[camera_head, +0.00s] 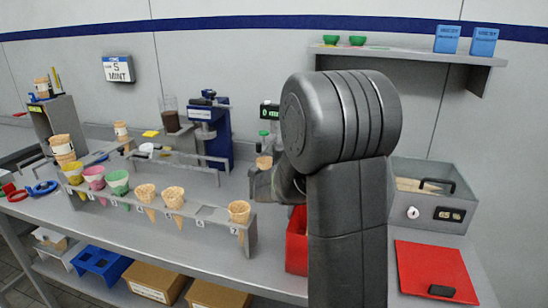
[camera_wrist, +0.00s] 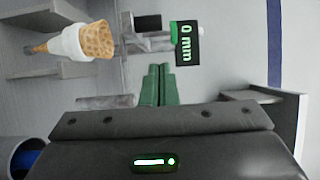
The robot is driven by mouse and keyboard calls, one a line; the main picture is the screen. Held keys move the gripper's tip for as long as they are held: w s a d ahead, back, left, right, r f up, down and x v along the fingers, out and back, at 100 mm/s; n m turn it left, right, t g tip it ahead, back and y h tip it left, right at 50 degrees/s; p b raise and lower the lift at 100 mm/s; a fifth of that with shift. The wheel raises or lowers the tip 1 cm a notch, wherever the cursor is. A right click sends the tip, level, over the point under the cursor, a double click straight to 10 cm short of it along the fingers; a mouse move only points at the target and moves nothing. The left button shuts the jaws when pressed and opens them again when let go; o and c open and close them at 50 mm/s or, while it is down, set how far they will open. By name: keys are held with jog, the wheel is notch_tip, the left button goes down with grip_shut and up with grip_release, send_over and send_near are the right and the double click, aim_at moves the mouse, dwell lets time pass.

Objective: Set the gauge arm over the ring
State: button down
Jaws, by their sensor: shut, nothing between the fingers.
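The gauge, with a dark display (camera_wrist: 187,43) reading 0 mm, is at the top middle of the wrist view. Its display also shows in the head view (camera_head: 270,111), partly behind my arm. A grey and green part, perhaps the gauge arm (camera_wrist: 150,40), lies left of the display. A waffle cone (camera_wrist: 96,41) sits in a white ring (camera_wrist: 70,43) to the left of it, apart from it. My gripper (camera_wrist: 157,72) has its green fingers together, empty, close to the gauge. In the head view my arm hides most of the gripper.
A rack (camera_head: 215,222) with several cones stands at the front. A red bin (camera_head: 297,240) is partly behind my arm. A grey box (camera_head: 440,195) and red mat (camera_head: 432,268) are at the right. A blue machine (camera_head: 215,130) stands behind.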

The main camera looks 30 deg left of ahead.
jog(key=s+a+b+v, duration=0.1)
jog(key=v, duration=0.8)
jog(key=shift+s, duration=0.45)
jog(key=shift+w, duration=0.15)
